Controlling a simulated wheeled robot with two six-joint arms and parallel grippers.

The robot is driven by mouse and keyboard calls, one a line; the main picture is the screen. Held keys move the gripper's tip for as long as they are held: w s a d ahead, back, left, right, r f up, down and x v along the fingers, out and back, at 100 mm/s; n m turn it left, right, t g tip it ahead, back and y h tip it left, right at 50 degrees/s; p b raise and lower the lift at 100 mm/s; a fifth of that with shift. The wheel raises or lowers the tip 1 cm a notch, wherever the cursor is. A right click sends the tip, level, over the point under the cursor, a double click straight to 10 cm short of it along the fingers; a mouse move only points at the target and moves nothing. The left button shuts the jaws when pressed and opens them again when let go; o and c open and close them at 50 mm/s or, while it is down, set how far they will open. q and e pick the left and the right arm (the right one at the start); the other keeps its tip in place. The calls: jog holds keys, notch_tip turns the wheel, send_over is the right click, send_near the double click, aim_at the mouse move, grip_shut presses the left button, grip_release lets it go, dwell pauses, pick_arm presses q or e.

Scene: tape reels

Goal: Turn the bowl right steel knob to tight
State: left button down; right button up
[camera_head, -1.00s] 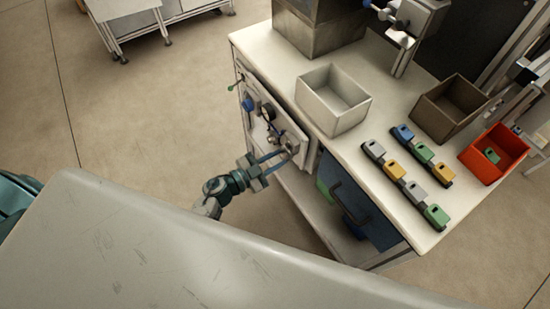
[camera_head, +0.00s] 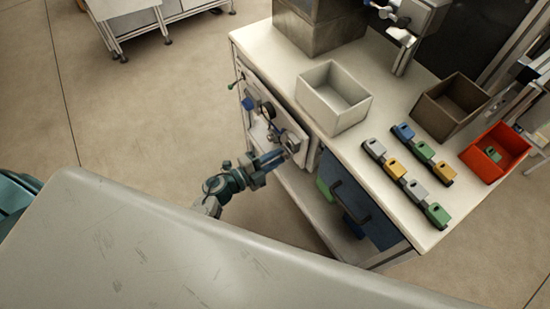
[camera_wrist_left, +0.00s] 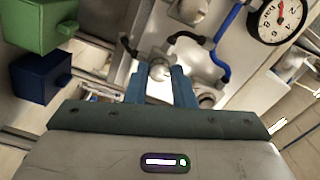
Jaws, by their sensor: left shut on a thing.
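My left gripper (camera_head: 283,152) reaches the front panel (camera_head: 270,117) of the bench from the left, at the panel's lower right end. In the left wrist view its two blue fingers (camera_wrist_left: 161,76) are shut on a round steel knob (camera_wrist_left: 158,63), one finger on each side. The fingers partly hide the knob, and its markings cannot be read. In the head view the knob is small and mostly covered by the fingertips. My right gripper is in neither current view.
A dial gauge (camera_wrist_left: 278,14) and blue pipe (camera_wrist_left: 222,58) are near the knob. Green (camera_wrist_left: 40,24) and blue (camera_wrist_left: 42,77) boxes are at left in the wrist view. A white bin (camera_head: 333,97) and coloured blocks stand on the bench.

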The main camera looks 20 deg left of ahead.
pick_arm(q)
jog(key=shift+m, duration=0.4)
jog(key=c, duration=1.2)
grip_release()
jog(key=shift+c, duration=0.2)
jog(key=b+v, duration=0.3)
jog(key=v, duration=0.7)
jog(key=shift+s+a, duration=0.25)
jog(key=shift+s, duration=0.05)
